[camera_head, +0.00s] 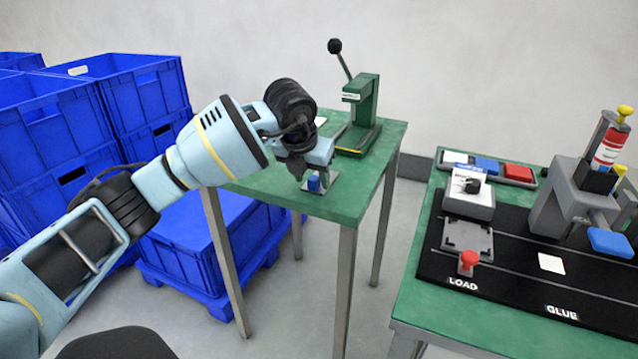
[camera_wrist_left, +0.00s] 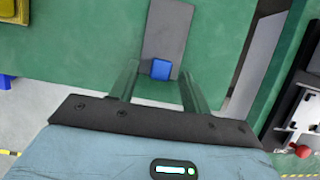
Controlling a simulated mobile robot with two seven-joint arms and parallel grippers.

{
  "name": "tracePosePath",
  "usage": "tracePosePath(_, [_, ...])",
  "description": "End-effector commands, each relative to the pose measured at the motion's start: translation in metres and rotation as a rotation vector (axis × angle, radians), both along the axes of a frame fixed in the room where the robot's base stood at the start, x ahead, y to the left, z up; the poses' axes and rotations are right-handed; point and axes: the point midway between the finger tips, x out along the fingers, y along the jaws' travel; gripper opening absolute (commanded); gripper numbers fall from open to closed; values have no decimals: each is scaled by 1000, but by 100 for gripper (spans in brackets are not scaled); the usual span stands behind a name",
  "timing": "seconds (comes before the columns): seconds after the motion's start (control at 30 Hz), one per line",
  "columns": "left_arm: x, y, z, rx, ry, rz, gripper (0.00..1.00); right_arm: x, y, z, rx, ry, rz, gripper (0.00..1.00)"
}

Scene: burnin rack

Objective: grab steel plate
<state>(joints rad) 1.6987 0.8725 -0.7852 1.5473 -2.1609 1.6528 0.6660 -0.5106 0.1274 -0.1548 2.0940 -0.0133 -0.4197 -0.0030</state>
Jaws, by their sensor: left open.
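A grey steel plate (camera_head: 331,180) with a small blue block (camera_head: 314,184) lies on the green table (camera_head: 345,205), near its front edge. In the left wrist view the plate (camera_wrist_left: 166,35) is a narrow grey strip and the blue block (camera_wrist_left: 161,69) stands at its near end. My left gripper (camera_head: 312,174) points down over the block end of the plate and partly hides it. In the left wrist view its fingers (camera_wrist_left: 159,82) are apart, with the block at or just beyond the gap between them. Nothing is held. My right gripper is not in view.
A green lever press (camera_head: 362,115) stands at the table's back. Blue crates (camera_head: 150,95) are stacked at the left. A second green table (camera_head: 415,290) at the right carries a black mat, a red-knobbed fixture (camera_head: 468,235) and a glue station (camera_head: 560,200). A floor gap separates the tables.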

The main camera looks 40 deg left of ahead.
Motion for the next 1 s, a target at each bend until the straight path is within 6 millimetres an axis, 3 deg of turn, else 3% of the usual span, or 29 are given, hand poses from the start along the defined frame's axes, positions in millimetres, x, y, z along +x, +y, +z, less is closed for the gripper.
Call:
tracePosePath(0.33, [3,0,-7,1,-1,-1,46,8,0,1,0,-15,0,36])
tracePosePath(0.7, [2,1,-6,1,-1,-1,0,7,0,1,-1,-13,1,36])
tracePosePath(1.0, [3,1,-4,1,-2,-1,0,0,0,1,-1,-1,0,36])
